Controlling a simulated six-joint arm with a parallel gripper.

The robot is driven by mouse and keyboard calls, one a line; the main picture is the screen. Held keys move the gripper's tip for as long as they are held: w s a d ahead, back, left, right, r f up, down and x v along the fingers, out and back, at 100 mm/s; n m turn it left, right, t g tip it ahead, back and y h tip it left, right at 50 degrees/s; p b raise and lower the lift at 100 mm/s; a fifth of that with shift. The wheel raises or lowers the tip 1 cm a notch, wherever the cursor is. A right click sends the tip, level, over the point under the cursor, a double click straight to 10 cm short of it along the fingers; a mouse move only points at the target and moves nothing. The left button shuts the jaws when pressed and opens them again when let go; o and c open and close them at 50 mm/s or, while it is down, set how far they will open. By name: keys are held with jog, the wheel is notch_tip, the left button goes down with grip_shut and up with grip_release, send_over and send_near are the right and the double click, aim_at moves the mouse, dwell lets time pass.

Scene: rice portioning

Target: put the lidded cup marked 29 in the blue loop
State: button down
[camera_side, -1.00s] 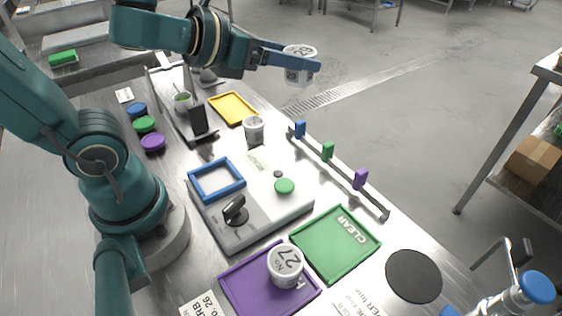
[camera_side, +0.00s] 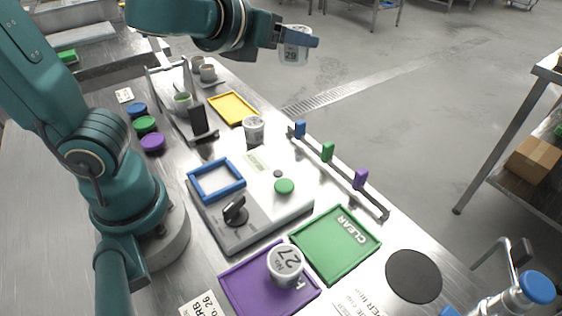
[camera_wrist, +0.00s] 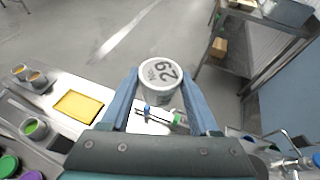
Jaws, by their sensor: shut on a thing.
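My gripper (camera_side: 298,42) is shut on the white lidded cup marked 29 (camera_side: 293,55), holding it upright, high up and beyond the bench's far edge in the side view. The wrist view shows the cup's lid (camera_wrist: 160,72) with the number 29 between the two blue fingers of my gripper (camera_wrist: 160,88). The blue loop (camera_side: 239,184), a square blue frame, lies on the grey and white device, well below and left of the cup in the side view. It looks empty. The loop is not visible in the wrist view.
A cup marked 27 (camera_side: 285,262) stands on the purple tray (camera_side: 240,283). Another white cup (camera_side: 253,130) stands behind the device. A rail with blue, green and purple tabs (camera_side: 340,172) edges the bench. The green tray (camera_side: 318,247) and yellow tray (camera_side: 233,107) are empty.

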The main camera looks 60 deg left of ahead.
jog(key=s+a+f+n+g+y, duration=0.8)
jog(key=s+a+f+n, duration=0.1)
jog(key=f, duration=0.3)
jog(key=shift+s+a+f+n, duration=0.4)
jog(key=shift+a+n, duration=0.1)
jog(key=shift+a, duration=0.3)
jog(key=shift+f, duration=4.85)
jog(key=shift+c, duration=0.6)
grip_release()
jog(key=shift+f, duration=0.1)
jog(key=shift+d, duration=0.15)
